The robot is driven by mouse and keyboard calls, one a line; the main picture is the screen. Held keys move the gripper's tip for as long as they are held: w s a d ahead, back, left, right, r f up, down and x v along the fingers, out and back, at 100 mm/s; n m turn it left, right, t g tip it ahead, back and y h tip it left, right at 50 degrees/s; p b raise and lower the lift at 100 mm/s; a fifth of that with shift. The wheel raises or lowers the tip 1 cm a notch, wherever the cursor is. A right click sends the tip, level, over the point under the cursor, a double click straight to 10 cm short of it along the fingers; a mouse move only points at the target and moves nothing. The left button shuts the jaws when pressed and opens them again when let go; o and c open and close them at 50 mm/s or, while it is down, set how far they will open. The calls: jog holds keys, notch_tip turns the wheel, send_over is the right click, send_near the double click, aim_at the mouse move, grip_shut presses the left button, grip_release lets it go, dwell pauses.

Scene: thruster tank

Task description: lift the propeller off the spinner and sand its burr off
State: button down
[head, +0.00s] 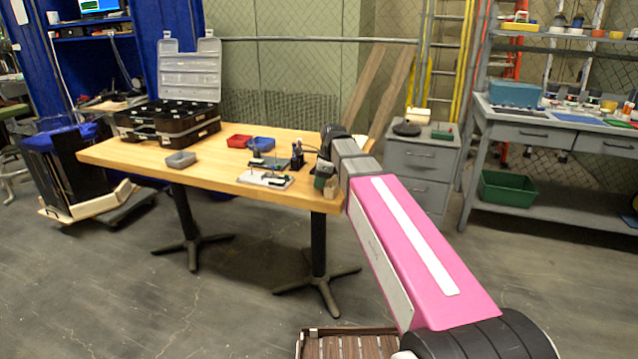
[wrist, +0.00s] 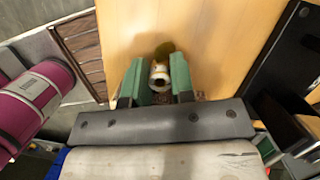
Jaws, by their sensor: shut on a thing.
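My gripper (wrist: 158,84) has green fingers and is shut on a small round white and yellow-brown piece (wrist: 160,74) with a dark hole in its near end. I cannot tell whether this is the propeller or another item. In the head view my gripper (head: 326,172) is over the table's right end, largely hidden by my own arm. A white plate (head: 265,180) with small dark and metal parts lies left of it. A dark holder with upright sticks (head: 297,158) stands behind the plate. I cannot make out the propeller, its burr, the spinner or an abrasive for certain.
A grey drawer cabinet (head: 420,160) stands behind my arm.

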jog(key=shift+w+d, duration=0.1)
jog(key=shift+w, duration=0.05)
jog(key=shift+w+d, duration=0.1)
jog(key=shift+w, duration=0.4)
jog(key=shift+w, duration=0.15)
jog(key=shift+w+d, duration=0.25)
jog(key=shift+w, duration=0.25)
jog(key=shift+s, duration=0.2)
jog(key=shift+s+a, duration=0.2)
jog(key=shift+s, duration=0.3)
jog(key=shift+s, duration=0.15)
jog(key=shift+s+a, duration=0.3)
jog(key=shift+s, duration=0.15)
jog(key=shift+s, duration=0.15)
